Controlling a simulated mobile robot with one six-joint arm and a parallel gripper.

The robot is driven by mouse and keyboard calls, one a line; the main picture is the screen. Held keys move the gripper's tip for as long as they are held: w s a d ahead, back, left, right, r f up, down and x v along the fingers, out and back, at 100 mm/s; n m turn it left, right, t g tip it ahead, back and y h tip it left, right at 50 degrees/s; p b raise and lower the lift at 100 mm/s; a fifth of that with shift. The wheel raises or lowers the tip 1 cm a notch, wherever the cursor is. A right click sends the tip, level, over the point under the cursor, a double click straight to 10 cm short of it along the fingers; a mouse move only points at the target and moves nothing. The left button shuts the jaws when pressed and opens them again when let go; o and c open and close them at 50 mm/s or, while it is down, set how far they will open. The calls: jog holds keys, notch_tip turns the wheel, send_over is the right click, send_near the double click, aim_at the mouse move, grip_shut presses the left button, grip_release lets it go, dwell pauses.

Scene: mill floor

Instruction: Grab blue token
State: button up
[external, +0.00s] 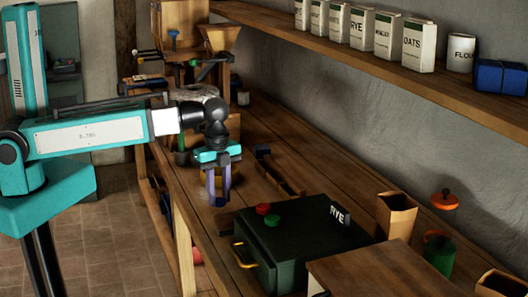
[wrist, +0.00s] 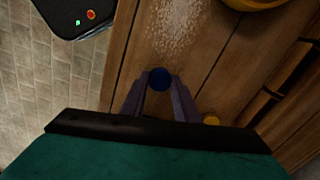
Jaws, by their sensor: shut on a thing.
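The blue token (wrist: 159,78) is a small dark blue disc. In the wrist view it sits between the tips of my two purple fingers, over the wooden bench. My gripper (wrist: 159,86) is shut on it. In the external view my gripper (external: 218,203) points down close to the bench near its front edge, left of the dark green box. The token cannot be made out clearly there. I cannot tell whether it touches the bench.
A wooden rack (external: 277,172) lies behind my gripper. Bags line the shelf (external: 400,85) above.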

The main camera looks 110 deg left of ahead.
aim_at(219, 199)
jog(key=shift+r+b, duration=0.75)
jog(key=shift+r, duration=3.3)
